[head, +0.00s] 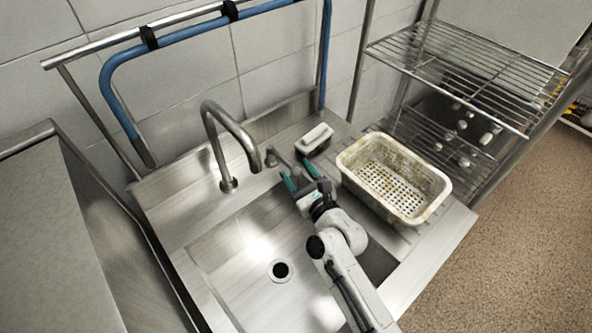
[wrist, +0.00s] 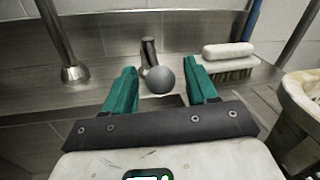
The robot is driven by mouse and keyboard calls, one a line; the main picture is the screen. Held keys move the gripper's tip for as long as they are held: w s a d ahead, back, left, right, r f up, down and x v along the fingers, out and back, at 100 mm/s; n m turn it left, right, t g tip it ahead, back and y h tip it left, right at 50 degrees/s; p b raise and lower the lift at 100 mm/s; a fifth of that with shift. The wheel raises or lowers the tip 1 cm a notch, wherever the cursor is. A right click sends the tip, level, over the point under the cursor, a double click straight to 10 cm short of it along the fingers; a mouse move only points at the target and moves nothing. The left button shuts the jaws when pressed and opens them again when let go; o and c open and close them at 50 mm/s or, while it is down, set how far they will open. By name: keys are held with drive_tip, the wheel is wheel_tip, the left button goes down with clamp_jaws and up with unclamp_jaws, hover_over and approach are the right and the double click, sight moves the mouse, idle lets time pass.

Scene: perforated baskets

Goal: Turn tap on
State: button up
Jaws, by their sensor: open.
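The tap (head: 228,145) is a curved metal spout at the back of the steel sink (head: 245,235). Its lever (head: 276,157) stands to the right of the spout and ends in a grey ball knob. In the wrist view the knob (wrist: 161,80) shows between the two green fingers of my gripper (wrist: 160,88), which is open and empty. The lever's metal stem (wrist: 149,52) shows behind the knob. I cannot tell whether a finger touches the knob. In the head view my gripper (head: 300,177) is over the back right of the sink. No water shows under the spout.
A white brush (wrist: 229,58) lies on the ledge right of the lever. A white perforated basket (head: 395,178) stands on the right drainboard. A wire shelf (head: 465,70) is further right. A blue hose (head: 190,38) runs along a rail above. The sink basin is empty.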

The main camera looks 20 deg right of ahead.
drive_tip(key=shift+w, duration=0.45)
clamp_jaws()
idle(0.3)
